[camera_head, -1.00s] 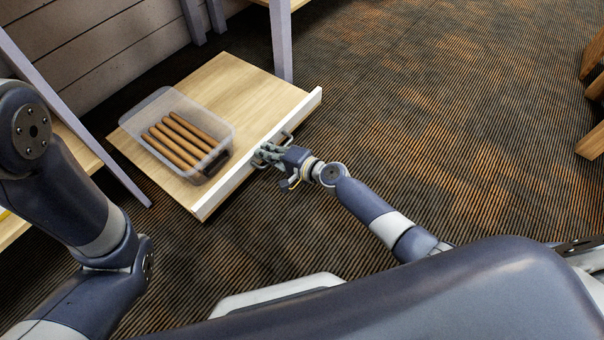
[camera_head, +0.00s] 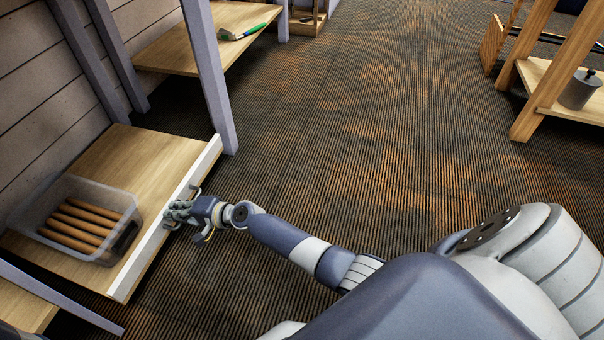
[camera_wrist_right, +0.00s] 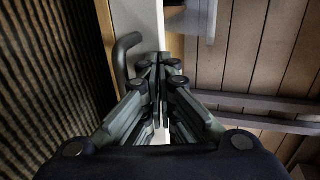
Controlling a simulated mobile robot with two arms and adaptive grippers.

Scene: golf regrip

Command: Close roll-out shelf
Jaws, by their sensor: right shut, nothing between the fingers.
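The roll-out shelf (camera_head: 128,146) is a light wooden board with a white front lip (camera_head: 146,262) and a dark bar handle (camera_head: 193,190). The lip is about in line with the grey rack legs. A clear bin (camera_head: 62,191) with several brown rods stands on it. My right gripper (camera_head: 172,213) is at the lip, beside the handle. In the right wrist view, the shut, empty fingers (camera_wrist_right: 160,62) point at the white lip (camera_wrist_right: 146,22), with the curved handle (camera_wrist_right: 124,58) just left of them. Whether they touch the lip is unclear. My left gripper is out of view.
A grey rack leg (camera_head: 209,75) stands close by the lip's far end. Another wooden shelf (camera_head: 190,50) with a green and white item (camera_head: 243,32) is behind it. A wooden stand (camera_head: 533,90) is at the far right. The carpet between is clear.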

